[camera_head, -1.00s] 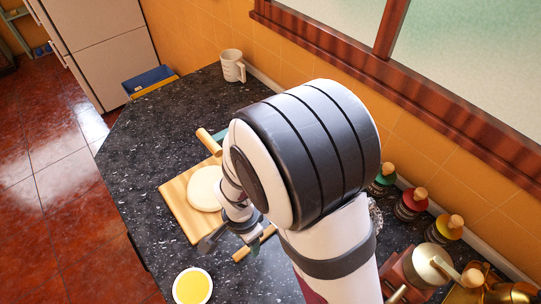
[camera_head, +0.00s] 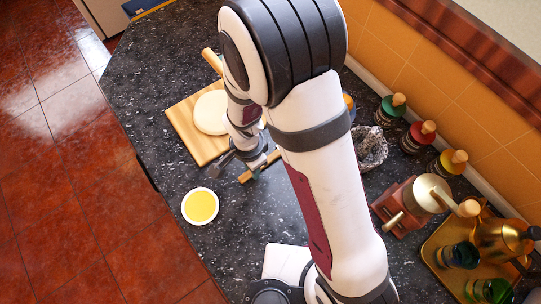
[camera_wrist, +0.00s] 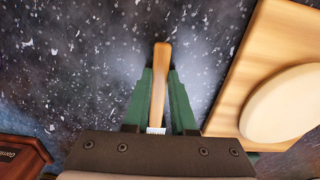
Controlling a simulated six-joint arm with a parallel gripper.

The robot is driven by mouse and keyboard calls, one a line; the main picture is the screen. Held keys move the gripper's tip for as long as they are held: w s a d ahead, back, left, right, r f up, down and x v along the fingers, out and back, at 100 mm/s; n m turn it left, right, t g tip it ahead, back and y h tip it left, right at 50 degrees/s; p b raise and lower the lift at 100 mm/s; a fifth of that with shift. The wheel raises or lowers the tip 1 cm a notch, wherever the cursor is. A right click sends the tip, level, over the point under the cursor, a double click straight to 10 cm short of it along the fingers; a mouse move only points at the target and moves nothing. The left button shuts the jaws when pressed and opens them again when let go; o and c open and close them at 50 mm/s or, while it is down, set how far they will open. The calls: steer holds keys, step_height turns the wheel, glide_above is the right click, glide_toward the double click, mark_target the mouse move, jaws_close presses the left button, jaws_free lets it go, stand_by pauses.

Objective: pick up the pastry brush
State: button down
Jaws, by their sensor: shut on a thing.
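The pastry brush (camera_wrist: 161,80) lies between the two green fingers of my gripper (camera_wrist: 160,88) in the wrist view. Its wooden handle points away from the palm, and a pale, metal-like part shows near the palm. My gripper is shut on it. In the head view, the wooden handle of the brush (camera_head: 245,177) sticks out to the left below my gripper (camera_head: 258,170), just right of the cutting board. My gripper and arm hide part of the brush. I cannot tell whether it touches the counter.
A wooden board (camera_head: 190,134) with round dough (camera_head: 211,113) lies left of my gripper. A bowl of yellow liquid (camera_head: 200,206) is nearer. Jars (camera_head: 413,138), a coffee grinder (camera_head: 410,205) and a brass tray (camera_head: 437,253) stand to the right. Dark counter (camera_head: 150,75) is clear at far left.

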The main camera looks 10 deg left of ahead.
steer(key=r, duration=0.4)
steer(key=shift+w+d+r, duration=0.1)
steer(key=shift+d+r, duration=0.1)
steer(key=shift+r, duration=0.05)
steer(key=w+d+r, duration=0.1)
steer(key=d+r, duration=0.5)
steer(key=d, duration=0.4)
steer(key=s+a+r+m+g+y, duration=0.1)
steer(key=s+a+m+g+y, duration=0.2)
steer(key=a, duration=0.4)
steer(key=s+a+r+m+g+y, duration=0.1)
steer(key=s+a+m+g+y, duration=0.15)
steer(key=s+a, duration=0.45)
steer(key=w+a+r+m+y, duration=0.1)
steer(key=a+r+m+y, duration=0.35)
steer(key=a, duration=0.75)
steer(key=shift+n+t+y, duration=0.25)
steer(key=shift+n+y, duration=0.35)
steer(key=shift+y, duration=0.3)
steer(key=shift+f, duration=2.3)
steer(key=shift+f, duration=0.55)
step_height(320, 180, up, 7)
